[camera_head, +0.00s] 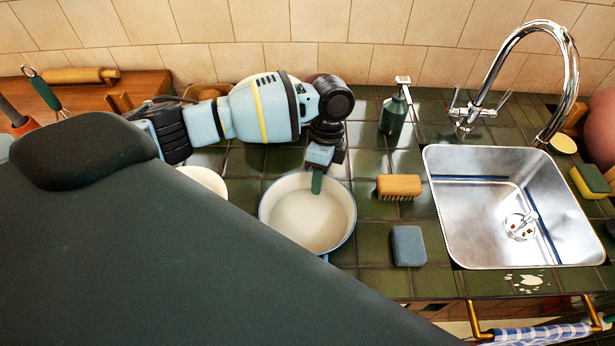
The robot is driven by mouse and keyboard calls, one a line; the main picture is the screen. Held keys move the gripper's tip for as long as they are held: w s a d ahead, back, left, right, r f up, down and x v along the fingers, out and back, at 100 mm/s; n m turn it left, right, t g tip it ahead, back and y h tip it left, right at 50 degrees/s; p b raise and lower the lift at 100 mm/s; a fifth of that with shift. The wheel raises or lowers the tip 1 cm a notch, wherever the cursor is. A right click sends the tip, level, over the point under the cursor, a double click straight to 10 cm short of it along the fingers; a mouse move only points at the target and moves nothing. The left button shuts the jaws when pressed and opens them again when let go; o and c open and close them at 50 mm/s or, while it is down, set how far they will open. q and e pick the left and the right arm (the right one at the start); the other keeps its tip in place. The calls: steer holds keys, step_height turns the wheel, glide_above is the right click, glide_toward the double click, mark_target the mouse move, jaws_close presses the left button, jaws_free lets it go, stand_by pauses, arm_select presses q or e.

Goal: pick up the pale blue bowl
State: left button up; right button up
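A round bowl (307,218) with a pale inside and a blue rim stands on the green tiled counter, left of the sink; only its rim and a bit of its outside show blue. My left gripper (317,181) points down at the bowl's back rim, with a green fingertip showing over the inside edge. Only one finger shows clearly, so I cannot tell whether it is open or shut on the rim. A second pale bowl (205,181) stands further left, partly hidden by my dark body. My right gripper is not in view.
Right of the bowl lie a wooden brush (399,187) and a blue-grey sponge (408,246). A green soap dispenser (393,116) stands behind them. A steel sink (440,205) with a tall tap (501,100) is at the right. The tiled wall closes the back.

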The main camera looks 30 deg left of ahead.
arm_select(q)
jaws_close()
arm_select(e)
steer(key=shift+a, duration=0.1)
arm_select(q)
steer(key=shift+r, duration=0.1)
